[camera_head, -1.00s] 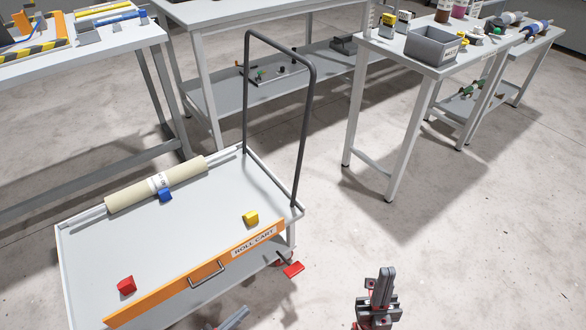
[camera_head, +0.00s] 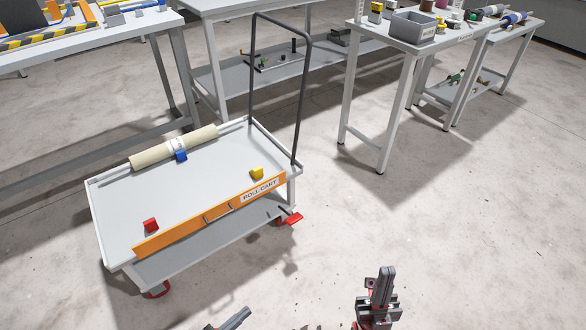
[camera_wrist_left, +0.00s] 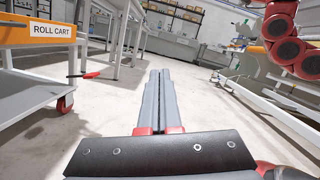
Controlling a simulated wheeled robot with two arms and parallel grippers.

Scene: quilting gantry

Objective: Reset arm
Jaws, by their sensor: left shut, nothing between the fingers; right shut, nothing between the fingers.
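My left gripper (camera_head: 240,316) is at the bottom edge of the head view, in front of the cart, with only its tip in frame. In the left wrist view its two fingers (camera_wrist_left: 160,75) lie together, shut and empty. My right gripper (camera_head: 387,275) points up at the lower right of the head view, shut and empty, over bare floor. Neither gripper touches anything.
Worktables (camera_head: 410,45) stand behind. The floor (camera_head: 440,220) at right is clear.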

